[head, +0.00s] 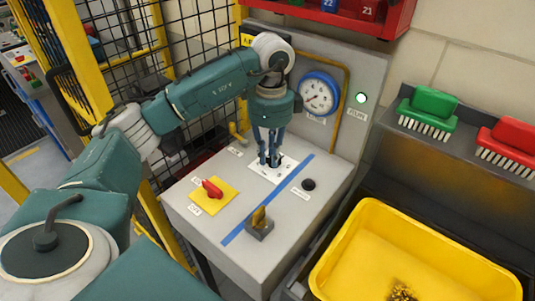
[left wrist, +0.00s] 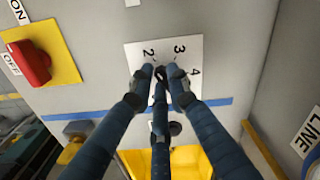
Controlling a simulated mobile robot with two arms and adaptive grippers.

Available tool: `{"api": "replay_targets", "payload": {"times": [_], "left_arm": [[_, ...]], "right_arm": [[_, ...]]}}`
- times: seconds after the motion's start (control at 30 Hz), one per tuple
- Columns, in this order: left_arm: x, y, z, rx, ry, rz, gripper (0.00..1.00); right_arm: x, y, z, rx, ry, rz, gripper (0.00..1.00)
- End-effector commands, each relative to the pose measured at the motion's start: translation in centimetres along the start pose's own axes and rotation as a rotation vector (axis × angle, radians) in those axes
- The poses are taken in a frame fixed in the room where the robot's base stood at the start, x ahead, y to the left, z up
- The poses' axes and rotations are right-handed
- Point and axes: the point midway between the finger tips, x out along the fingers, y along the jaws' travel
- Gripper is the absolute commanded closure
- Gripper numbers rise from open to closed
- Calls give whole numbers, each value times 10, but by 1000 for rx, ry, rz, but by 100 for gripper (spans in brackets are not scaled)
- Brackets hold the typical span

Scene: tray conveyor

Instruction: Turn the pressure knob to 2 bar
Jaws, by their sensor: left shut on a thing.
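The pressure knob (left wrist: 160,72) is a small dark knob, mostly hidden between my fingertips. It sits on a white scale plate (head: 258,169), which also shows in the left wrist view (left wrist: 134,58) with the figures 2, 3 and 4. My left gripper (head: 270,161) points down at the panel top and is shut on the knob; it also shows in the left wrist view (left wrist: 161,76). The knob's pointer is hidden, so I cannot tell its setting. A round blue-rimmed gauge (head: 318,93) stands on the upright panel; its needle is too small to read. My right gripper is not in view.
Beside the plate are a red switch (head: 212,188) on a yellow square, a black button (head: 309,184) and a yellow-and-grey switch (head: 259,223). A green lamp (head: 361,98) is lit. A yellow bin (head: 345,240) stands at the right, below green (head: 435,103) and red (head: 515,135) brushes.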

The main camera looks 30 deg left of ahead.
Motion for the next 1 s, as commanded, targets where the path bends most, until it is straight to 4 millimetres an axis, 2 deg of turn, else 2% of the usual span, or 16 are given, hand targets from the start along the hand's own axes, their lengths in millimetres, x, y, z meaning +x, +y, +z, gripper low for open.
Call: {"api": "replay_targets", "payload": {"times": [0.03, 0.13, 0.17, 0.23, 0.27, 0.53, 0.67, 1.0], "left_arm": [[0, 2, -10, 16, 22, 2, 100], [0, 2, -10, 16, 22, 1, 100], [0, 2, -11, 16, 23, 1, 78], [-1, 2, -10, 16, 22, 1, 64], [-1, 2, -10, 15, 21, 1, 61], [-2, 0, -6, 10, 16, 0, 61], [-10, 0, -7, 9, 15, -2, 61], [-75, -1, -10, 13, 14, -6, 61]], "right_arm": [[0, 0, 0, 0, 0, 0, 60], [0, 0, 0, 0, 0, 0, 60], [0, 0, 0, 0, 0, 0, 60], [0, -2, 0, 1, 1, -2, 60], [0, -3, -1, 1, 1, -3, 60], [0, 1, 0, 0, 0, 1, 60], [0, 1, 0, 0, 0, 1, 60], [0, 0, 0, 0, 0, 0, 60]]}}
